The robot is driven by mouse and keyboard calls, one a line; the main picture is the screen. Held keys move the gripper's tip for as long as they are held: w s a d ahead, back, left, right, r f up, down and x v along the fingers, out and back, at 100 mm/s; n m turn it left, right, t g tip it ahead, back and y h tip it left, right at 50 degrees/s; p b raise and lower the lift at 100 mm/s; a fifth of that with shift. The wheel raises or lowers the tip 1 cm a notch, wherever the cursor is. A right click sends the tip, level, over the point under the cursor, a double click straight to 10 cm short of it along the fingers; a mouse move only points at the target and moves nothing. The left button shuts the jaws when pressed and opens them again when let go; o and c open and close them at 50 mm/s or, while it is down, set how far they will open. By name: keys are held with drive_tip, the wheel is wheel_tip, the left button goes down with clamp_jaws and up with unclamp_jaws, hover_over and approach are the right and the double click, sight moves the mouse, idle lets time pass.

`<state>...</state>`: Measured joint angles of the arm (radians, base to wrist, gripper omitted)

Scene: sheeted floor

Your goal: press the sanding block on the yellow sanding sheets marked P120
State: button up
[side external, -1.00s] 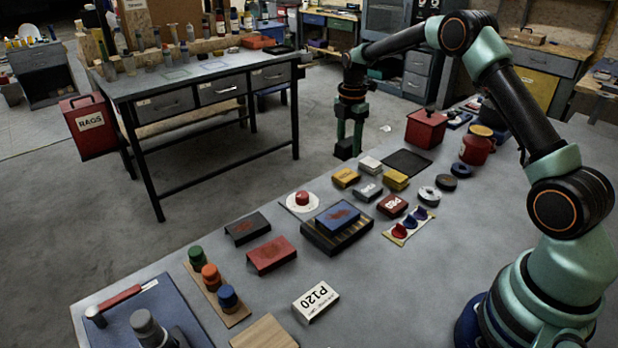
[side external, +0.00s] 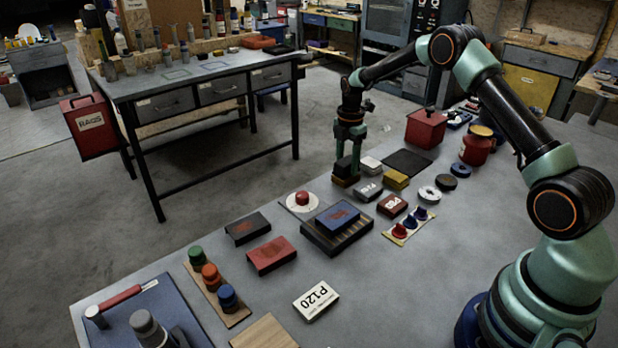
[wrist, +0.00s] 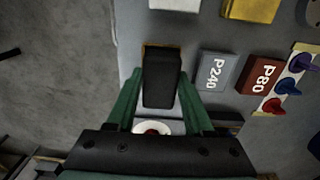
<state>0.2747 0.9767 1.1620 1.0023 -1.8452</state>
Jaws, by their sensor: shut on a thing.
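My gripper (side external: 349,160) is shut on a black sanding block (wrist: 161,78), which sits between its two green fingers in the wrist view. A white block marked P120 (side external: 316,300) lies at the front of the table.
Close by are a grey P240 block (wrist: 213,72), a red P80 block (wrist: 262,75) and a white block (side external: 371,165). A red button on a white plate (side external: 302,199) and a blue pad on a striped block (side external: 337,218) stand nearer the front. A red box (side external: 426,130) stands behind.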

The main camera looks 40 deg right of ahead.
sight(347, 160)
drive_tip(key=shift+f, duration=0.6)
idle(1.8)
drive_tip(key=shift+r, duration=3.55)
